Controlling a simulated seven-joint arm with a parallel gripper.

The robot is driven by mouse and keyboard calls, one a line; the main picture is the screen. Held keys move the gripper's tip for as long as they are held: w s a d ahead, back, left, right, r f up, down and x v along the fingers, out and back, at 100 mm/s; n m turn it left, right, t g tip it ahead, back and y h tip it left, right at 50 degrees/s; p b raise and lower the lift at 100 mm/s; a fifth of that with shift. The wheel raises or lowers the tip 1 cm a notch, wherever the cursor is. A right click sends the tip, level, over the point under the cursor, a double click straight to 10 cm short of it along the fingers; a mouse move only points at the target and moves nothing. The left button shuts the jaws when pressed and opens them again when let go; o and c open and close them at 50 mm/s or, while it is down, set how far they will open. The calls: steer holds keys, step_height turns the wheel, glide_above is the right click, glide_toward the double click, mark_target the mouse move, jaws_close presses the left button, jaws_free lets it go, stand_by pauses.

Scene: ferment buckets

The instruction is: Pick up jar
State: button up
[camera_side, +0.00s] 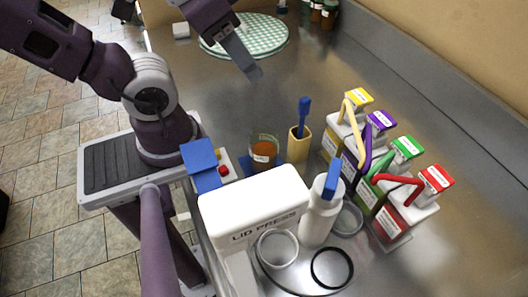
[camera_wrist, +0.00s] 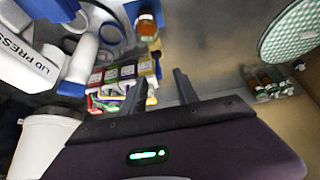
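A glass jar with orange-brown contents and a white label (camera_side: 263,154) stands on the steel counter beside the lid press, near a blue pad. It also shows at the top of the wrist view (camera_wrist: 147,27). My gripper (camera_wrist: 159,84) is open and empty, its two dark fingers apart. In the side view its finger end (camera_side: 252,70) hangs above the counter, behind the jar and well clear of it. Part of the gripper is cut off by the top edge there. Several small dark jars (camera_side: 323,14) stand at the far back.
A white lid press (camera_side: 254,208) stands in front of the jar. A yellow holder with a blue-handled tool (camera_side: 299,144), a white bottle (camera_side: 318,217) and several colour-handled dispensers (camera_side: 387,172) stand to the right. A green checkered round mat (camera_side: 262,33) lies behind. The mid-counter is clear.

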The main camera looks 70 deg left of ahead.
steer(key=o, duration=0.9)
